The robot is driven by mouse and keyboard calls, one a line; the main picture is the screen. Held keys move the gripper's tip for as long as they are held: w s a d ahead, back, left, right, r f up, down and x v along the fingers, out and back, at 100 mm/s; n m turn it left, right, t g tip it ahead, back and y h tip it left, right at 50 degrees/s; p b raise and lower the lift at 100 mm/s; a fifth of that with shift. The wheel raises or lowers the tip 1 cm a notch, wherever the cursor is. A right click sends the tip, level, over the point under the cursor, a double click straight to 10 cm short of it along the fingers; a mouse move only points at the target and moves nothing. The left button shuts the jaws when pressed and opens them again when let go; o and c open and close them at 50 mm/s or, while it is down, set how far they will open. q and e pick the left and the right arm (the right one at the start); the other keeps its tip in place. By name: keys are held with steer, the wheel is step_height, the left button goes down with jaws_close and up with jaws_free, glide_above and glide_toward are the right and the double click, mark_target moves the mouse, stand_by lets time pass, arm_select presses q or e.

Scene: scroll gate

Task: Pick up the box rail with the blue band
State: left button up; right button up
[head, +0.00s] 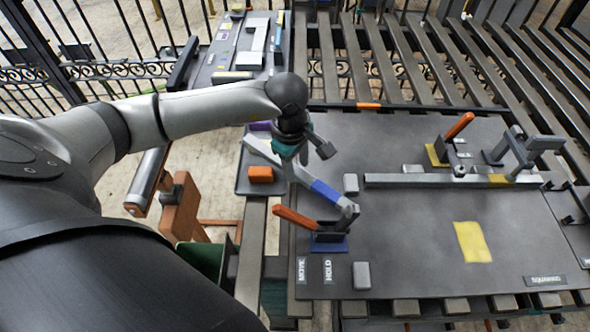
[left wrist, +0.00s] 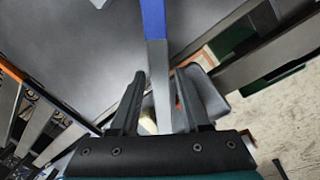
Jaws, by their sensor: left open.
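The box rail with the blue band (head: 325,190) is a grey bar with a blue stretch along it. In the head view it slants from under my left gripper down to the right, its lower end near an orange-handled clamp (head: 297,218) on a blue base. In the left wrist view the rail (left wrist: 158,75) runs lengthwise between the fingers, with the blue band at the top. My left gripper (head: 306,150) is open, with a finger on each side of the rail in the left wrist view (left wrist: 160,78). Contact cannot be told. My right gripper is out of view.
A dark worktable (head: 400,250) holds another long grey rail (head: 425,181), a second orange-handled clamp (head: 458,127) and a yellow patch (head: 472,242). Small grey blocks (head: 361,275) lie near the clamp. A tray with an orange block (head: 260,174) stands left of the table.

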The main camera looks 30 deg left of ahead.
arm_select(q)
steer(key=shift+w+f, duration=0.2)
steer(key=shift+f, duration=1.1)
jaws_close()
steer(key=shift+w+r, duration=0.1)
